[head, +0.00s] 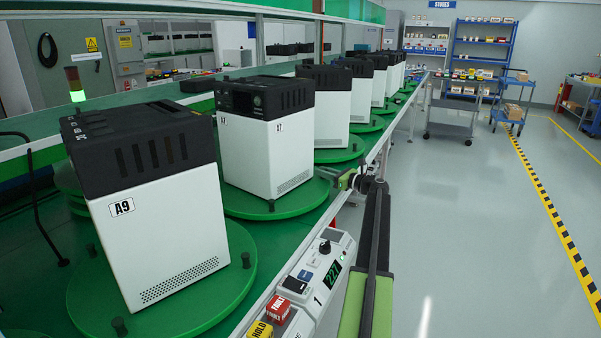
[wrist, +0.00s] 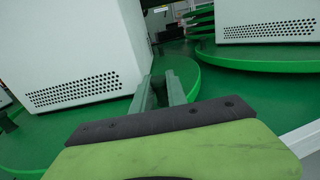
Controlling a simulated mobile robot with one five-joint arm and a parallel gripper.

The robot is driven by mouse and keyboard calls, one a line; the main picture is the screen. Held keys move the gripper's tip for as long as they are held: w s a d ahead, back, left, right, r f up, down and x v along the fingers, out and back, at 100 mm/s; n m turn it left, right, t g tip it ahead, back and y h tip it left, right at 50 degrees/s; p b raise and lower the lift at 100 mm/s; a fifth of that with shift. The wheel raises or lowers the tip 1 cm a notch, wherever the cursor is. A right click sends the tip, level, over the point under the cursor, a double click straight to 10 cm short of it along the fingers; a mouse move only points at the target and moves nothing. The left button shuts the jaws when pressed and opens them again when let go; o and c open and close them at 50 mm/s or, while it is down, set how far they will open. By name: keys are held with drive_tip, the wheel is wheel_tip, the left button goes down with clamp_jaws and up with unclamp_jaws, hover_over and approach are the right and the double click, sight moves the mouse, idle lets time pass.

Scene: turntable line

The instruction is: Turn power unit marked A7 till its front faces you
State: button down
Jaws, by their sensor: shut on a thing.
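The power unit marked A7 (head: 250,150) is a white box with a dark top, second in the row. Its panel side with a round dial is turned toward the head camera; a vented side faces right, toward the aisle. It stands on a green turntable (head: 240,205) with upright pegs. My gripper (head: 350,180) is at the right rim of this turntable. In the wrist view, my gripper (wrist: 162,92) is shut on a dark peg (wrist: 158,88) at a turntable's rim, beside a vented white unit (wrist: 75,60) that appears to be A7.
The unit marked A9 (head: 155,235) stands nearer on its own turntable. More units (head: 332,105) line up behind A7. A control box (head: 310,280) with a lit display sits on the line's front edge. The aisle floor (head: 470,230) at right is clear.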

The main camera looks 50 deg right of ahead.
drive_tip(key=shift+w+y, duration=0.25)
drive_tip(key=shift+y, duration=0.15)
drive_tip(key=c, duration=1.3)
unclamp_jaws()
drive_tip(key=shift+f, duration=0.1)
drive_tip(key=shift+c, duration=0.2)
drive_tip(key=shift+a, duration=0.1)
drive_tip(key=shift+s, duration=0.1)
drive_tip(key=s+d, duration=0.2)
drive_tip(key=s, duration=1.5)
drive_tip(key=shift+d, duration=0.3)
drive_tip(key=shift+s, duration=0.1)
